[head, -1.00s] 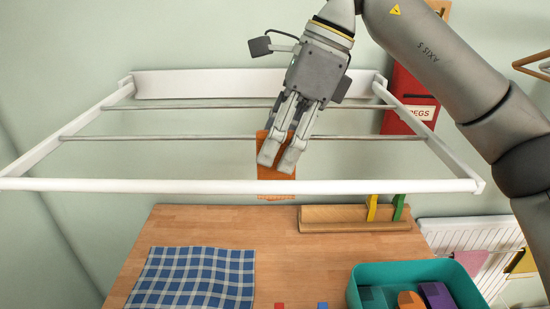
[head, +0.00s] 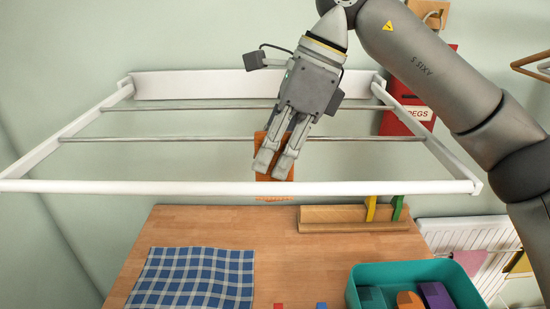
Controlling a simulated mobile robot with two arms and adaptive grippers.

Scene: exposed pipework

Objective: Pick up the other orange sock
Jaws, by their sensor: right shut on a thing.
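An orange sock (head: 260,140) is at the white wall-mounted drying rack, in the middle of its width. Its upper part shows beside and between my fingers, and a little of its lower end shows below the rack's front bar. My right gripper (head: 271,168) reaches down over the rack from the upper right, its fingers shut on the orange sock. The fingers hide much of the sock, so I cannot tell whether it still touches a rail. Another orange item (head: 409,300) lies in the teal bin (head: 352,294) and may be a sock. My left gripper is not in view.
The rack's white front bar (head: 120,186) and thin metal rails (head: 180,139) surround the gripper. Below is a wooden table (head: 200,225) with a blue checked cloth (head: 195,280) and a wooden holder (head: 335,219). A red peg bag (head: 400,122) hangs at right.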

